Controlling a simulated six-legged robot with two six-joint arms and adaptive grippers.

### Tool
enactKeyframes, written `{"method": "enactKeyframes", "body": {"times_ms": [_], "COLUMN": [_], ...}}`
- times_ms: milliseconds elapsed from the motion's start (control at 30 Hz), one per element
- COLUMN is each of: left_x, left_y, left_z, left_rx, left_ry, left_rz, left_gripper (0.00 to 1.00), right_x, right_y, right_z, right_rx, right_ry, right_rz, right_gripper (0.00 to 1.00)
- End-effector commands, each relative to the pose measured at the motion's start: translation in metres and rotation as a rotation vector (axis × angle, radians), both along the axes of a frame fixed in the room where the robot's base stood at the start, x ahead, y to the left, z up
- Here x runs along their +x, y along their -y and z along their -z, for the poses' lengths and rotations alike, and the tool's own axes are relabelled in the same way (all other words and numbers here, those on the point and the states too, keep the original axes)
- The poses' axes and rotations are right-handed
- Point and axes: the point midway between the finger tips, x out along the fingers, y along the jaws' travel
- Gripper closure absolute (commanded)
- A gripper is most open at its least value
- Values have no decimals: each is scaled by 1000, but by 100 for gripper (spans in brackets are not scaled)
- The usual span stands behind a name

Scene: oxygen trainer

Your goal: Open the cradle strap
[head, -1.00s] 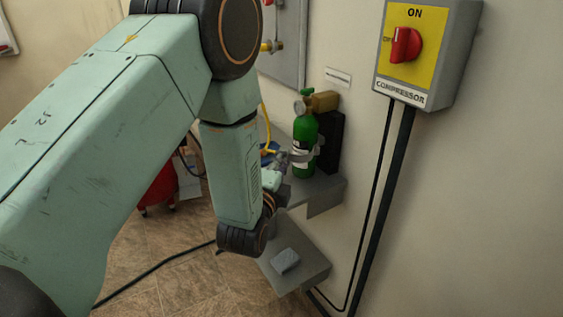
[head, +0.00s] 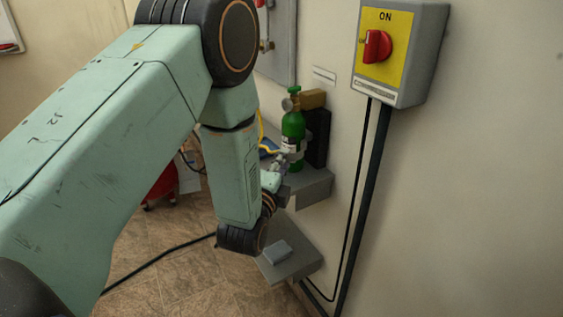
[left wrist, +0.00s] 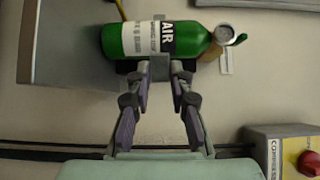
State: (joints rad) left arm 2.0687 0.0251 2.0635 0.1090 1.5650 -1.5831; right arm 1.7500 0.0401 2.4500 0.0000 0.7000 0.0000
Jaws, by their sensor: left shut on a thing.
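A green air cylinder (head: 293,130) with a gauge on top stands upright in its holder against a dark back plate. It also shows in the left wrist view (left wrist: 120,40), lying across the picture. A grey cradle strap (left wrist: 160,68) crosses the cylinder's front. My left gripper (left wrist: 160,74) reaches it from the front, with its two fingertips on either side of the strap's grey end piece, shut on it. In the head view my left gripper (head: 279,166) is small and partly hidden by my arm. My right gripper is in no view.
A grey shelf (head: 312,187) is under the cylinder; a lower shelf (head: 296,262) bears a small grey block (head: 278,251). The compressor switch box (head: 398,50) is on the wall to the right, with dark cables running down. A yellow hose (head: 262,125) hangs behind my arm.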

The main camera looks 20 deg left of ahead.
Motion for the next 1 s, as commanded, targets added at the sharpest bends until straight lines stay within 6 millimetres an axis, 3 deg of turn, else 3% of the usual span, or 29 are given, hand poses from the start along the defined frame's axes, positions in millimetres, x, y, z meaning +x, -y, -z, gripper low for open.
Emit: {"method": "enactKeyframes", "body": {"times_ms": [467,500,700,1000], "left_x": [1,1,0,-1], "left_y": [4,4,4,3], "left_z": [0,0,0,0], "left_rx": [2,2,1,1], "left_ry": [0,0,1,1], "left_rz": [15,16,11,7], "left_gripper": [100,77,61,61], "right_x": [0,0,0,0], "right_y": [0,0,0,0], "right_z": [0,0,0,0], "right_rx": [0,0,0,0], "right_ry": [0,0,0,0], "right_rz": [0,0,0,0], "right_gripper": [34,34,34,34]}}
